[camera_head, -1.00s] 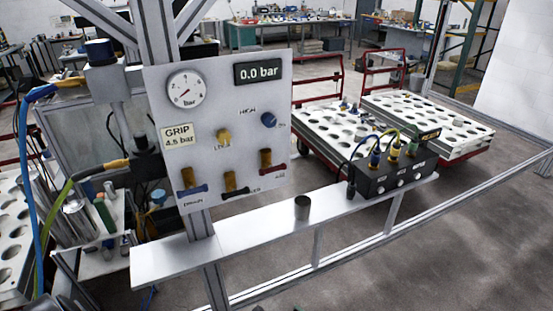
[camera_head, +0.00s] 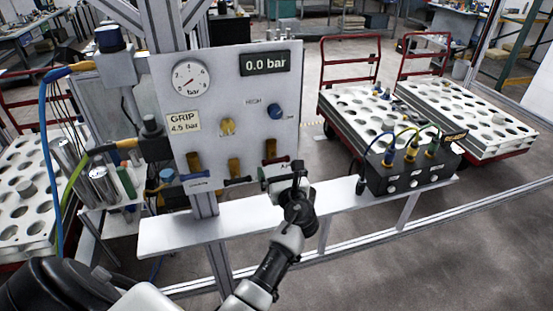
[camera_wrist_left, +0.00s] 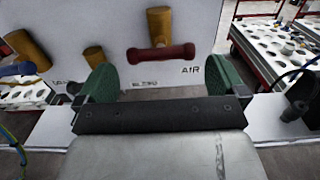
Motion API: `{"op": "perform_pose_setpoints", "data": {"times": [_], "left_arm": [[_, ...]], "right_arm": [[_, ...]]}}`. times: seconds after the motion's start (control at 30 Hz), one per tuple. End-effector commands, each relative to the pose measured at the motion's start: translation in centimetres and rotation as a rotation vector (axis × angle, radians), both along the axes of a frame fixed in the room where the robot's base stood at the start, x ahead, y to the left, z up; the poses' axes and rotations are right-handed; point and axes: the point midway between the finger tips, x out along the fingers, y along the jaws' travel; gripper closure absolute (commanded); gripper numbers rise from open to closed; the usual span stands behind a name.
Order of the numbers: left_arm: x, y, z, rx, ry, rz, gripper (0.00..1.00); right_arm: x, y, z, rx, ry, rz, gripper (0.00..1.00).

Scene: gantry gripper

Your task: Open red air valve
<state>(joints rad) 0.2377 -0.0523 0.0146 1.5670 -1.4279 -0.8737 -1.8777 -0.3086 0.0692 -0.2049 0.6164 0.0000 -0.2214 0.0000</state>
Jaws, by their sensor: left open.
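The red air valve (camera_wrist_left: 160,53) has a red lever lying level on a brass body, next to the label AIR, in the left wrist view. In the head view its brass body (camera_head: 270,150) shows at the panel's lower right, with the lever mostly hidden by my gripper. My left gripper (camera_wrist_left: 151,78) is open and empty, its two green finger pads apart just below and in front of the red lever. In the head view the left gripper (camera_head: 277,178) is at the panel's lower right corner. The right gripper is not in view.
The panel (camera_head: 225,90) reads 0.0 bar and carries a gauge (camera_head: 189,78), a blue-handled valve (camera_head: 194,167) and a dark-handled valve (camera_head: 234,170) left of the red one. A shelf (camera_head: 170,237) runs below. A black connector box (camera_head: 405,178) stands on its right end.

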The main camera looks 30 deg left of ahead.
Motion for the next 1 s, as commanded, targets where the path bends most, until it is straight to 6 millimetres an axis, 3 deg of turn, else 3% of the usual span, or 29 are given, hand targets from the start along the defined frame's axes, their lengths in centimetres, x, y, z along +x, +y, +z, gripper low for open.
{"op": "perform_pose_setpoints", "data": {"times": [0.23,0.6,0.8,1.0], "left_arm": [[2.1,2.4,0.1,0.000,0.000,-0.001,0.00],[2.5,2.9,-0.1,-0.002,-0.001,-0.001,0.00],[2.5,2.9,-0.1,-0.002,-0.001,-0.002,0.29],[2.5,2.9,-0.1,-0.009,-0.009,-0.002,0.30]], "right_arm": [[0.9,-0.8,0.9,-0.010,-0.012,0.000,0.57],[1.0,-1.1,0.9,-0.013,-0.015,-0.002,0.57],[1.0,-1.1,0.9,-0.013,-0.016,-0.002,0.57],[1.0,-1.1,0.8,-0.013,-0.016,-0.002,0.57]]}}
